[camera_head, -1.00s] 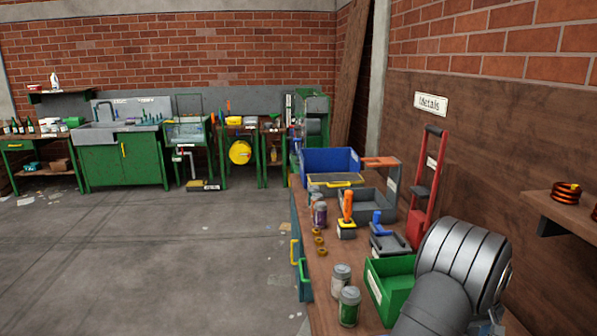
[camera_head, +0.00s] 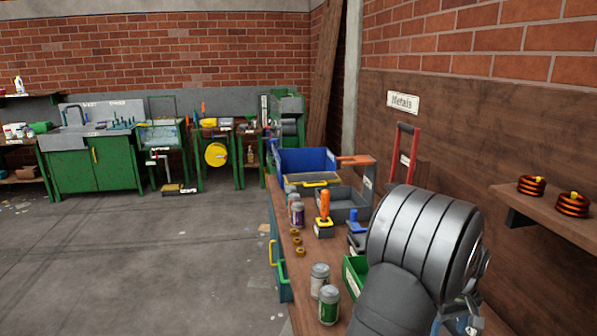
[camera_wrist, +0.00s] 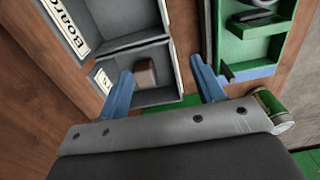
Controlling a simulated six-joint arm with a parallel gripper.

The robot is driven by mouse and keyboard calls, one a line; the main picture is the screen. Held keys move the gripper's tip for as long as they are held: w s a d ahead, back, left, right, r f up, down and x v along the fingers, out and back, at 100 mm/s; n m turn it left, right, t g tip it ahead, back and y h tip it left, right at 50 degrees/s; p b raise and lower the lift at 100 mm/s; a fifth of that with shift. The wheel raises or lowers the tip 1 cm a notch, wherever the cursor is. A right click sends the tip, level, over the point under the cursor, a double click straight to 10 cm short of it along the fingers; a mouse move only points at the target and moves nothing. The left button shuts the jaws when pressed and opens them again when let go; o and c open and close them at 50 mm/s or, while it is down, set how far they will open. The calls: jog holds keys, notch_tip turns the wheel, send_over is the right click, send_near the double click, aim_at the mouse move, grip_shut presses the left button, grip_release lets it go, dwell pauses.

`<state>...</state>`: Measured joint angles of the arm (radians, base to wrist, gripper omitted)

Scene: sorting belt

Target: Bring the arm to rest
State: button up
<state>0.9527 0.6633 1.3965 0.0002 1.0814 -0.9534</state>
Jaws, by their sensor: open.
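My gripper (camera_wrist: 162,67) is open in the wrist view, its two blue fingers spread with nothing held between them. Beyond the fingers are grey labelled bins (camera_wrist: 118,45). A brown block (camera_wrist: 145,72) lies in one of them and shows between the fingers, apart from them as far as I can tell. In the head view my grey arm fills the lower right, and only a small part of the gripper end shows at the bottom edge.
The bench holds a green bin (camera_head: 355,280), cans (camera_head: 328,305), an orange-handled tool (camera_head: 324,207) and a blue crate (camera_head: 305,160). A shelf (camera_head: 560,212) with copper coils (camera_head: 531,186) is at right. Open floor (camera_head: 150,270) lies left.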

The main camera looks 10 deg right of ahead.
jog(key=w+a, duration=0.3)
jog(key=a, duration=0.4)
jog(key=w+a, duration=0.2)
jog(key=a, duration=0.6)
jog(key=f, duration=0.7)
jog(key=shift+a+f, duration=0.2)
jog(key=shift+f, duration=0.05)
jog(key=shift+w+f, duration=0.1)
jog(key=shift+f, duration=0.7)
